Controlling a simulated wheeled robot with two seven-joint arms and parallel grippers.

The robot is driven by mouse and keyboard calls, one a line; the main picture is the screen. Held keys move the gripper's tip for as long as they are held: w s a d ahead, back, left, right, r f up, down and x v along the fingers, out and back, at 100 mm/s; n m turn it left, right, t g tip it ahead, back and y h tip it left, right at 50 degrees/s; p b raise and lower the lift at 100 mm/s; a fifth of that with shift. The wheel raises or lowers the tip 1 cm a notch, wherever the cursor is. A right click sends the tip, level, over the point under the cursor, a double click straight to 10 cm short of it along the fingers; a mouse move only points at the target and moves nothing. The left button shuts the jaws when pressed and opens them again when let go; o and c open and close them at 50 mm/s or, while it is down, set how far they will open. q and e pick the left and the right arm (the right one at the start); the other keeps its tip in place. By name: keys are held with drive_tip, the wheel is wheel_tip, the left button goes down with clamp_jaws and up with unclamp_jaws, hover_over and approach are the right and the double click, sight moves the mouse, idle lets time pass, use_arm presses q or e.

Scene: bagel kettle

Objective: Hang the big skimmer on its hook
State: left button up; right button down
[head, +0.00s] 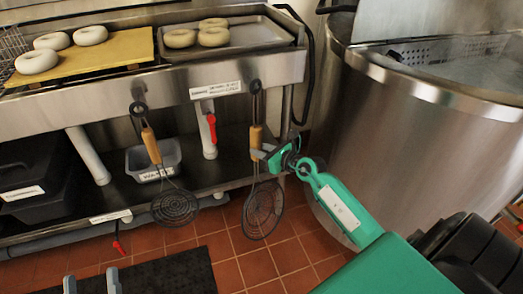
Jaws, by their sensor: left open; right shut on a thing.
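The big skimmer has a wooden handle (256,136) and a round wire basket (263,210), and it hangs nearly upright in front of the steel counter. My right gripper (264,154), on the green arm, is shut on the lower handle. The skimmer's dark top end (256,88) is at the counter's front rail, right of a white label. The hook there is hard to make out, and I cannot tell whether the loop is around it. My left gripper (91,283) is open and empty at the bottom left; only its fingertips show.
A smaller skimmer (175,207) hangs tilted from a hook (138,108) on the left. A red-handled valve (211,128) sits between the skimmers. A big steel kettle (400,150) stands at right. Bagels lie on a board (120,48) and a tray (262,35) above.

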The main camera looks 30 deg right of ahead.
drive_tip(key=c, duration=1.1)
unclamp_jaws()
drive_tip(key=shift+r, duration=0.1)
drive_tip(key=shift+c, duration=0.2)
use_arm(q)
drive_tip(key=shift+r, duration=0.25)
use_arm(e)
drive_tip(key=shift+o, duration=0.4)
use_arm(q)
drive_tip(key=shift+w, duration=0.1)
drive_tip(key=shift+r, duration=0.1)
use_arm(e)
drive_tip(key=shift+s, duration=0.1)
drive_tip(key=shift+s+d, duration=0.1)
drive_tip(key=shift+s, duration=0.1)
use_arm(q)
wheel_tip(320, 180, down, 8)
drive_tip(key=s+d+g+p, duration=0.1)
drive_tip(key=d+g, duration=0.1)
drive_tip(key=g, duration=0.2)
drive_tip(key=shift+s+d+g+p, duration=0.15)
drive_tip(key=shift+g+p, duration=0.25)
use_arm(e)
drive_tip(key=v, duration=1.3)
drive_tip(key=shift+s, duration=0.15)
